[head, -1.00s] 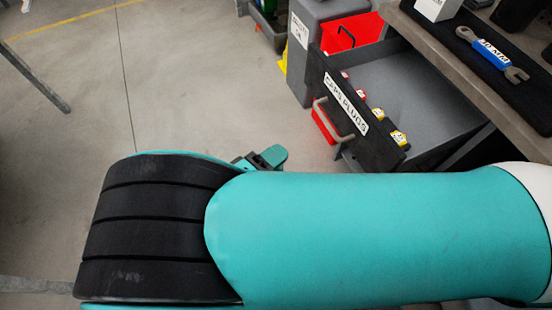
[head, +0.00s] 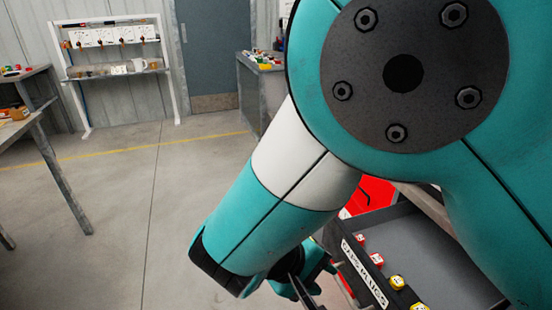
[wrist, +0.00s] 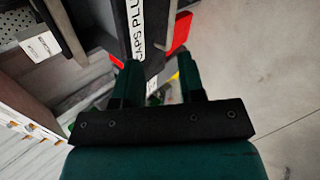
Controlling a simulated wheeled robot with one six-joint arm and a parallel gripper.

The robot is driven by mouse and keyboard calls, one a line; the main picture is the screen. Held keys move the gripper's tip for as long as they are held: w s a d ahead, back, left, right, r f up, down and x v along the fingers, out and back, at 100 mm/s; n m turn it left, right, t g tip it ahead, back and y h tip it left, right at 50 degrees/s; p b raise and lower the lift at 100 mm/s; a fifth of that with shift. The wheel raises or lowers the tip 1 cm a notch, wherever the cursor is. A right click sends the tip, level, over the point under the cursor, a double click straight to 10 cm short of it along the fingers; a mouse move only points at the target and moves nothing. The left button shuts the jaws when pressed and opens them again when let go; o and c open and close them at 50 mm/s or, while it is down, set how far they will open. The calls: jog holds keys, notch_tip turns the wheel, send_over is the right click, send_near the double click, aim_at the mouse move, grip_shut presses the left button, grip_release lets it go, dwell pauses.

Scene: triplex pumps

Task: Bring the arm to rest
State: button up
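My teal and white arm (head: 300,165) fills the middle and right of the head view, bent with a large dark round joint cover near the camera. My gripper (wrist: 160,72) shows in the wrist view with its two dark green fingers apart and nothing between them. In the head view my gripper (head: 306,290) is low in the picture, partly hidden by the arm, just left of the labelled bin front. It appears apart from the bin there.
An open grey drawer (head: 435,250) with a "CAPS PLUGS" front (head: 362,272) and red and yellow caps is at lower right. A red bin (head: 368,192) sits behind it. A workbench (head: 262,85) and white rack (head: 120,70) stand farther back.

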jog(key=s+d+r+g+y+p, duration=0.1)
jog(key=s+d+r+y, duration=0.1)
jog(key=r, duration=0.5)
jog(key=s+d+r+y+p, duration=0.2)
jog(key=s+r+y, duration=0.3)
jog(key=r, duration=0.3)
jog(key=s+d+r+g+y+p, duration=0.1)
jog(key=s+d+r+y+p, duration=0.1)
jog(key=r, duration=0.6)
jog(key=s+d+y, duration=0.1)
jog(key=s+y, duration=0.1)
jog(key=y, duration=0.1)
jog(key=shift+d+r+n+g, duration=0.15)
jog(key=shift+r+n+g, duration=0.1)
jog(key=shift+n+g, duration=0.05)
